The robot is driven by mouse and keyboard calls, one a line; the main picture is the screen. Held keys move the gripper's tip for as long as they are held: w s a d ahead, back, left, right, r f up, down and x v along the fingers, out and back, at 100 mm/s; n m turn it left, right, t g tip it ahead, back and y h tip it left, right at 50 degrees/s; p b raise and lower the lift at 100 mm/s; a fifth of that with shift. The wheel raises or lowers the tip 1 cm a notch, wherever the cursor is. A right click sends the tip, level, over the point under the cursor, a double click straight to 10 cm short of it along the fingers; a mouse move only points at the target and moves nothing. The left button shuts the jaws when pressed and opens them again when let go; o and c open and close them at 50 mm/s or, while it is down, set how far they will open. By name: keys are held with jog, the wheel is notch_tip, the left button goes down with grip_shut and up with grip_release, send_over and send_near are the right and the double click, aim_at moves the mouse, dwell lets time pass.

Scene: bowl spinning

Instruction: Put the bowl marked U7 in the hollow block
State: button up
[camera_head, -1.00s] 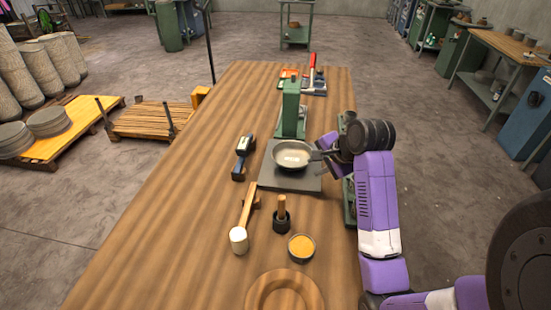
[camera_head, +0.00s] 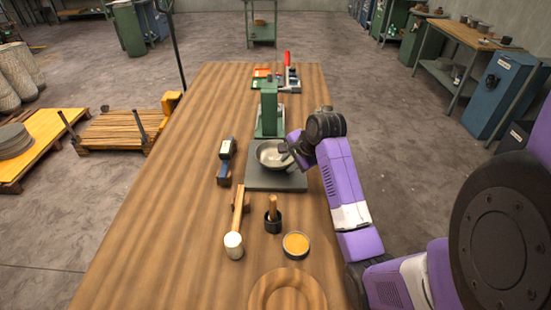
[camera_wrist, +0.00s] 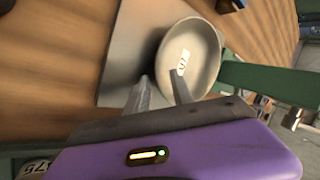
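A pale metal bowl (camera_head: 268,153) sits on a dark grey slab (camera_head: 290,184) on the wooden table. In the wrist view the bowl (camera_wrist: 203,50) has a white label inside; its mark is small and sideways and looks like U7. My gripper (camera_head: 288,152) is at the bowl's right rim in the head view. In the wrist view my gripper (camera_wrist: 160,85) has its fingers apart, one over the bowl's inside and one outside the rim. Whether they touch the rim I cannot tell. A round wooden block with a hollow (camera_head: 258,288) lies at the near end of the table.
A green stand (camera_head: 269,112) is just behind the bowl. A black-and-white tool (camera_head: 225,158) lies left of the slab. A mallet (camera_head: 234,243), a black pot with a wooden handle (camera_head: 272,222) and a dish of orange stuff (camera_head: 296,245) lie between slab and block. The table's left side is clear.

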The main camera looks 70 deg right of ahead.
grip_shut()
dwell(1.4)
